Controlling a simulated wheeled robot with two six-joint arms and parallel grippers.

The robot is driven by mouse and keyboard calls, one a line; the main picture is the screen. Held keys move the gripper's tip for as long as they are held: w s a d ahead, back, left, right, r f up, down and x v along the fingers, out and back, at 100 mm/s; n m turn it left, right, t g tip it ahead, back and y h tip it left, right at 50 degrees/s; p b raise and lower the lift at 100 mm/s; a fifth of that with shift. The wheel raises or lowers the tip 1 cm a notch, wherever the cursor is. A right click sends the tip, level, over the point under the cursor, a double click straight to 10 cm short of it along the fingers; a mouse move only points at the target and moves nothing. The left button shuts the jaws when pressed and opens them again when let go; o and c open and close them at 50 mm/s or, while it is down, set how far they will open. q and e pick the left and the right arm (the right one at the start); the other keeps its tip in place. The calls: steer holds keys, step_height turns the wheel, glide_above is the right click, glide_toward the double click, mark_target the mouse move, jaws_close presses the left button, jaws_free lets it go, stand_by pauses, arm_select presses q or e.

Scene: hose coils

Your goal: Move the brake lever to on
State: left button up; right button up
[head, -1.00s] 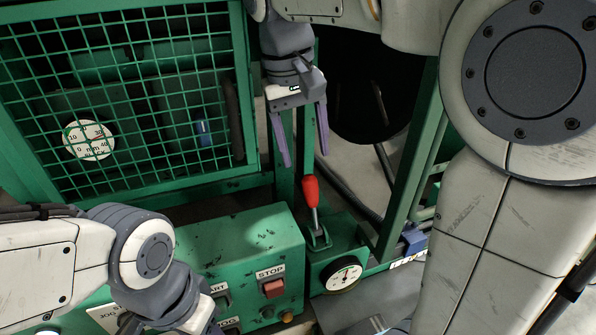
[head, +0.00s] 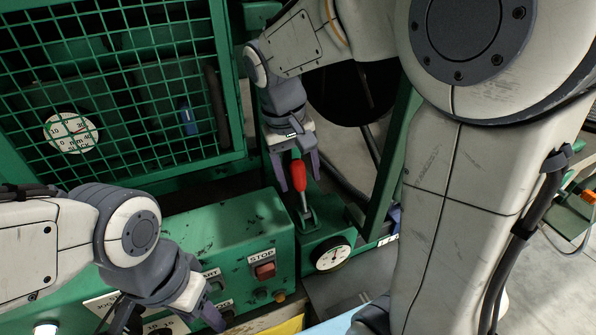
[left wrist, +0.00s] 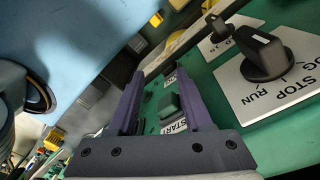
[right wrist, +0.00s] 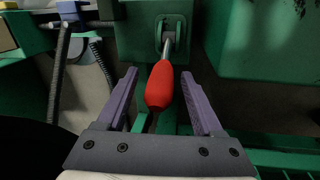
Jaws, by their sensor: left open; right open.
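The brake lever has a red grip (head: 300,175) on a metal rod that rises from a green base (head: 315,222). In the right wrist view the red grip (right wrist: 160,86) lies between the open fingers of my right gripper (right wrist: 162,98), with a gap on each side. In the head view my right gripper (head: 296,173) points down around the upper part of the grip.
The green panel carries a red STOP button (head: 265,270) and a black STOP/RUN knob (left wrist: 264,56). A round gauge (head: 330,254) sits just below the lever. A green mesh guard (head: 120,90) stands at the left, a green post (head: 385,165) at the right.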

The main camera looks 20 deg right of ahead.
jaws_close()
steer(key=shift+r, duration=0.1)
stand_by(1.2)
